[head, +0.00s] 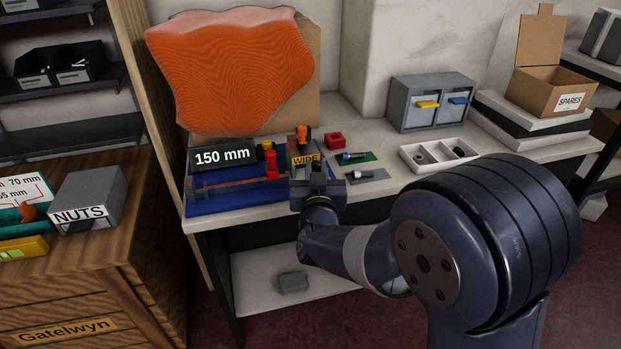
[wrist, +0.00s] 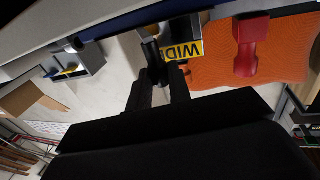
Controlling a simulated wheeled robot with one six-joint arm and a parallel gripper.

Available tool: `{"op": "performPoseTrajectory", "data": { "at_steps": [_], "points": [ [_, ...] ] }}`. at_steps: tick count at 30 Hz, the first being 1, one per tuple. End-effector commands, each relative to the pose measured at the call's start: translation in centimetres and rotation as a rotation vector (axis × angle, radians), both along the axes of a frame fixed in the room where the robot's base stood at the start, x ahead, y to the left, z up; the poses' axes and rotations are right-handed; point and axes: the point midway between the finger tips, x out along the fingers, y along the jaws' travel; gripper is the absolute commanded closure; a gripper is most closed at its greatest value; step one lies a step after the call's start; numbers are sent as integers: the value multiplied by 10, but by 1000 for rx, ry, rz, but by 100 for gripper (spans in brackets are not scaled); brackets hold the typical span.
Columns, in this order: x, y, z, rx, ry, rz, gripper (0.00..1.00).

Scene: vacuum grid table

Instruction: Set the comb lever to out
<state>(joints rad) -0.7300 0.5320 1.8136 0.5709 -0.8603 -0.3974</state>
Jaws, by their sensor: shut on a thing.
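My gripper (head: 310,172) is at the right end of a blue-based device (head: 222,204), just in front of a block with a yellow WIDE label (head: 305,160). In the wrist view my gripper (wrist: 166,78) has its fingers close together around a slim dark piece (wrist: 150,42), which looks like the comb lever. Its lower end is hidden between the fingers, and my gripper hides it in the head view. A red handle (head: 271,163) stands left of the gripper; it also shows in the wrist view (wrist: 250,45). I cannot tell which setting the lever is at.
A 150 mm sign (head: 222,157) stands at the device's left. An orange knob (head: 303,134) and a red block (head: 335,140) are behind. A white tray (head: 437,154), a grey drawer unit (head: 432,103) and a SPARES box (head: 551,88) stand to the right.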

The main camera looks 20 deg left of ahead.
Motion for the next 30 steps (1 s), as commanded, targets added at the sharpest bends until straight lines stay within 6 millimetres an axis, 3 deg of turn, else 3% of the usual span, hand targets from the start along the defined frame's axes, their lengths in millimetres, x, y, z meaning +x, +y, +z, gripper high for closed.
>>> {"op": "performPoseTrajectory", "data": {
  "at_steps": [15,30],
  "points": [
    [11,-38,-3,2,-2,39,100],
    [20,-52,0,4,-2,35,100]
  ]
}}
